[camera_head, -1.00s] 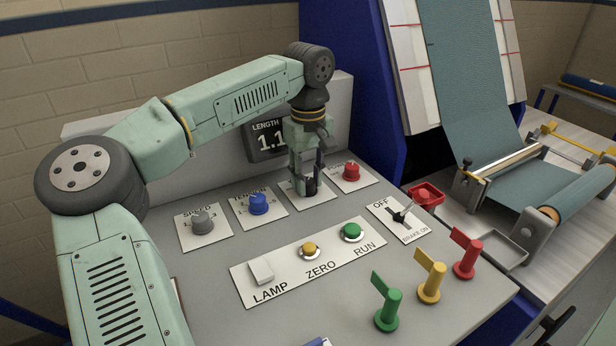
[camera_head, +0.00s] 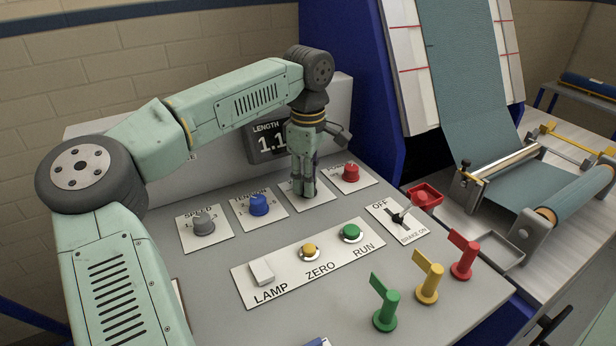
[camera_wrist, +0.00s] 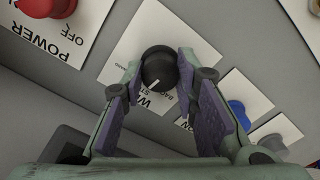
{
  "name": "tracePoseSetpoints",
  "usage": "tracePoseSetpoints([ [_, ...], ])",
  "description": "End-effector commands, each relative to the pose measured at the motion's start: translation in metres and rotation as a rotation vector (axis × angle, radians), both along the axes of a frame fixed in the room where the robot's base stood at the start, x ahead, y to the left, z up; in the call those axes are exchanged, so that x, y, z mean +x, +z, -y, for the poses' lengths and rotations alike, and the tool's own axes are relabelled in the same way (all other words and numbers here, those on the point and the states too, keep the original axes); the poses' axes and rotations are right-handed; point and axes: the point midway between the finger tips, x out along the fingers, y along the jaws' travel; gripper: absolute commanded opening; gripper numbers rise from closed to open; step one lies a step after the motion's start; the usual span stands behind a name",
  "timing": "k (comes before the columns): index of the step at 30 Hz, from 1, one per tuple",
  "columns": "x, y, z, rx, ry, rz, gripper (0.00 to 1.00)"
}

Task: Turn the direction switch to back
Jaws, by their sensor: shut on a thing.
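The direction switch is a black round knob (camera_wrist: 159,69) with a white pointer line, on a white label plate (camera_wrist: 127,58) in the wrist view. The label is partly covered; "BAC" and "ST" can be read in part. My gripper (camera_wrist: 158,80) has its purple-padded fingers on either side of the knob, shut on it. In the head view my gripper (camera_head: 304,190) points down over the same plate (camera_head: 322,194), and its fingers hide the knob.
A red power knob (camera_head: 351,171) stands to the right, and a blue tension knob (camera_head: 258,204) and grey speed knob (camera_head: 203,223) to the left. In front are a lamp switch (camera_head: 262,271), yellow button (camera_head: 309,250), green button (camera_head: 351,232) and brake switch (camera_head: 398,217).

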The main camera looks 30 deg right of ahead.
Motion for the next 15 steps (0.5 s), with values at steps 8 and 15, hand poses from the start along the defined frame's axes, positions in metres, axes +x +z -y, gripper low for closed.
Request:
tracePoseSetpoints([
  [8,0.0002,-0.0005,-0.0006,0.001,0.262,-0.001,0.00],
  [15,0.0003,-0.0010,-0.0006,0.001,0.489,0.000,0.00],
])
